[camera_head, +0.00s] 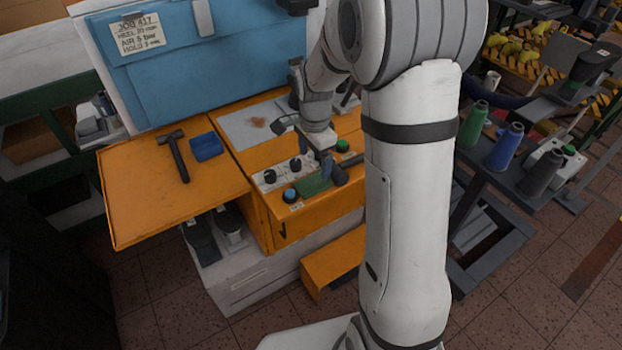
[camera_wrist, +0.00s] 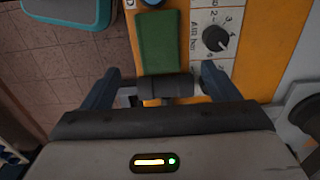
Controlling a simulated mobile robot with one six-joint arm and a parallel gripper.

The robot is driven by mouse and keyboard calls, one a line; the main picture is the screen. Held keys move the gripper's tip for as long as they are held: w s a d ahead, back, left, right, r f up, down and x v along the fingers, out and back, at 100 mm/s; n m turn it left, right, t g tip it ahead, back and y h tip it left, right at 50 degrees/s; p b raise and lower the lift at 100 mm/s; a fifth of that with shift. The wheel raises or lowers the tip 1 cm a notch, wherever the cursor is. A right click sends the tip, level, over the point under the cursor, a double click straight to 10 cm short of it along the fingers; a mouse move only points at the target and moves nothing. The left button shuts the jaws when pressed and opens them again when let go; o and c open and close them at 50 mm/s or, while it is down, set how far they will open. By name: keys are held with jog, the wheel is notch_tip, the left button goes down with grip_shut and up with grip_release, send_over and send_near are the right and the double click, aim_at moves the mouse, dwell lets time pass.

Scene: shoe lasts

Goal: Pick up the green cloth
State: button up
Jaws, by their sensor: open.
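The green cloth (camera_head: 313,186) lies flat on the front of the orange machine's control panel, beside the knobs. In the wrist view the cloth (camera_wrist: 160,40) is a narrow green strip just beyond my fingertips, roughly centred between them. My gripper (camera_head: 328,168) is open and empty above the panel, close to the cloth. In the wrist view my gripper (camera_wrist: 161,74) has one finger on each side of a dark cylindrical part (camera_wrist: 166,86) lying across the near end of the cloth. I cannot tell whether the fingers touch the panel.
A green button (camera_head: 342,145) is behind. Thread cones (camera_head: 503,146) stand at right.

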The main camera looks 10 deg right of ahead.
aim_at(312, 181)
jog(key=f, duration=0.5)
jog(key=f+p, duration=0.1)
jog(key=f, duration=0.1)
jog(key=shift+a+f, duration=0.2)
jog(key=shift+a, duration=0.05)
jog(key=c, duration=1.1)
